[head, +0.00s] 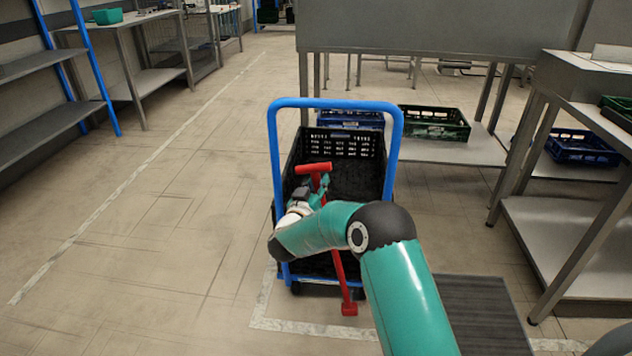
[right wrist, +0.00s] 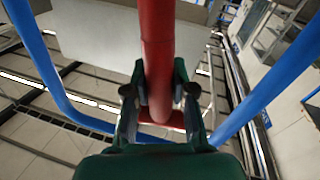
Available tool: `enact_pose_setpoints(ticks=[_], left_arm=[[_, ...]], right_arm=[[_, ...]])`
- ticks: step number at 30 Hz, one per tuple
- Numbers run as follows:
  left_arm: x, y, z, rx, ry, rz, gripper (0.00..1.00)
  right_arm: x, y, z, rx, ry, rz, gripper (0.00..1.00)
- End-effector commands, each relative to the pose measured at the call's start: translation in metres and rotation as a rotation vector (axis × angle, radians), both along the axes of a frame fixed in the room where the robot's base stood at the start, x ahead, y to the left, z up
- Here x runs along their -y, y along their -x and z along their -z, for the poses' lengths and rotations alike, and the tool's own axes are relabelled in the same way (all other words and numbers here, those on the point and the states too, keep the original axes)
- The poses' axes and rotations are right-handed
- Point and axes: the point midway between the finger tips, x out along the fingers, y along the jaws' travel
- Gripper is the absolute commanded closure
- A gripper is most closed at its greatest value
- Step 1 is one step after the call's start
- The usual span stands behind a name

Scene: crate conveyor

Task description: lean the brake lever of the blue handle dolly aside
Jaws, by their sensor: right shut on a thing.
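The dolly with the blue handle (head: 273,135) stands on the floor ahead, with a black crate (head: 345,146) on it. Its red brake lever (head: 341,270) rises from a red foot near the floor to a red crossbar at the top, tilted a little to the left. My right gripper (head: 318,185) is shut on the lever just below the crossbar. In the right wrist view the red lever (right wrist: 157,60) runs between the two fingers, with the blue handle (right wrist: 45,70) around it. My right arm hides part of the lever and the dolly's deck. My left gripper is not in view.
A grey table (head: 420,40) stands behind the dolly, with a dark green crate (head: 434,122) on its lower shelf. Another bench (head: 560,240) is at the right. A dark mat (head: 485,315) lies front right. The floor at the left is clear.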

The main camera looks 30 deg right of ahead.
Motion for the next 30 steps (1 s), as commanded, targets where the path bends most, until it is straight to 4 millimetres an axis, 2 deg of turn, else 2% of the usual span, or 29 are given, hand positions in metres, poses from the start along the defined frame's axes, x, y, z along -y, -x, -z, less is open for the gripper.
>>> enact_pose_setpoints(ticks=[1,7,8,12,30], left_arm=[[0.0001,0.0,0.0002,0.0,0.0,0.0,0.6],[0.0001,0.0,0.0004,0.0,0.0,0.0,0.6],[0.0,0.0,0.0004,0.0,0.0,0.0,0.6],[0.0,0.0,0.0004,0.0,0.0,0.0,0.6],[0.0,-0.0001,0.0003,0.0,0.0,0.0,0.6]], right_arm=[[-0.0091,-0.005,0.0008,-0.007,0.005,-0.025,1.0],[-0.0124,-0.0062,0.0022,-0.01,0.004,-0.034,1.0],[-0.0125,-0.0062,0.0025,-0.01,0.004,-0.035,0.71],[-0.0118,-0.0058,0.0027,-0.011,0.003,-0.033,0.49],[-0.0052,-0.002,0.0014,-0.006,0.002,-0.017,0.49]])
